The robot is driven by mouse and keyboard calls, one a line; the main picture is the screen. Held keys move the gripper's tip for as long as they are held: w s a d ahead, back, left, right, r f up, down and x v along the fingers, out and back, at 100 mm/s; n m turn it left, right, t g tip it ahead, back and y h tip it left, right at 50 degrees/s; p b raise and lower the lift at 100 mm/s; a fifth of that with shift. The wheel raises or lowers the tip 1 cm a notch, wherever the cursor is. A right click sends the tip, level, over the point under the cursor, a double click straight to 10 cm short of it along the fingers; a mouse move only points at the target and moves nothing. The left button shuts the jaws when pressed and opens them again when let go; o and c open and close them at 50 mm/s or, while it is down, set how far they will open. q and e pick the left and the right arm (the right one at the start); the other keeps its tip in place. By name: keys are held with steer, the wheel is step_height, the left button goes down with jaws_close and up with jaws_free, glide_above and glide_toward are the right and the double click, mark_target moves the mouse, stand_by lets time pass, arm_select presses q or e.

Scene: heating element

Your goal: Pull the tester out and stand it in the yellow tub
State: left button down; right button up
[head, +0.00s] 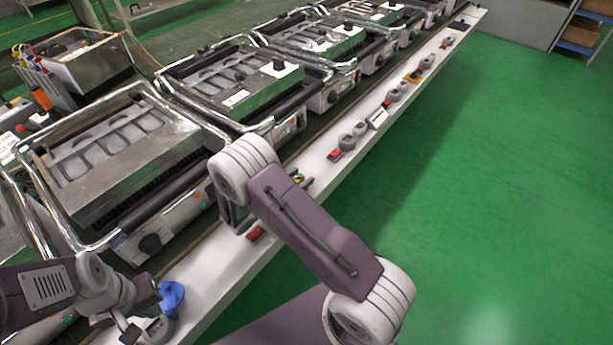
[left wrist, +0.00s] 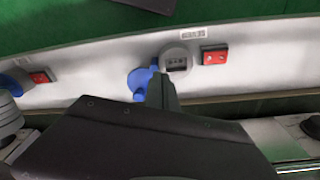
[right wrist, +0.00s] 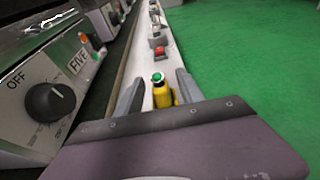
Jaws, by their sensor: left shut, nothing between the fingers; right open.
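A yellow body with a round green top (right wrist: 159,92) stands on the white ledge in the right wrist view. My right gripper (right wrist: 157,82) is open, its fingers on either side of it; contact cannot be told. In the head view my right arm hides most of this spot. My left gripper (left wrist: 160,82) is shut and empty above the ledge, close beside a blue plug-like piece (left wrist: 139,78) and a grey socket (left wrist: 176,62). The blue piece also shows in the head view (head: 172,297). I cannot clearly identify the tester or the yellow tub.
The white ledge (head: 215,265) carries red switches (head: 335,155) and grey sockets (head: 361,129). Chrome-framed grills (head: 110,145) line its left side, with a black knob (right wrist: 50,102) close to my right gripper. The green floor (head: 500,200) at right is clear.

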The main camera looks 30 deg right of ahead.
mark_target(302, 178)
arm_select(q)
step_height(302, 178, up, 2)
steer(key=shift+r+p, duration=0.1)
steer(key=shift+p, duration=0.9)
arm_select(e)
steer(key=r, duration=0.5)
steer(key=shift+s+d, duration=0.25)
steer(key=shift+s, duration=0.15)
arm_select(q)
steer(key=shift+r+p, duration=0.95)
steer(key=shift+p, duration=0.05)
arm_select(e)
steer(key=s+d+r, duration=0.5)
steer(key=s, duration=0.4)
steer(key=shift+s+r, duration=0.25)
steer(key=shift+r, duration=0.15)
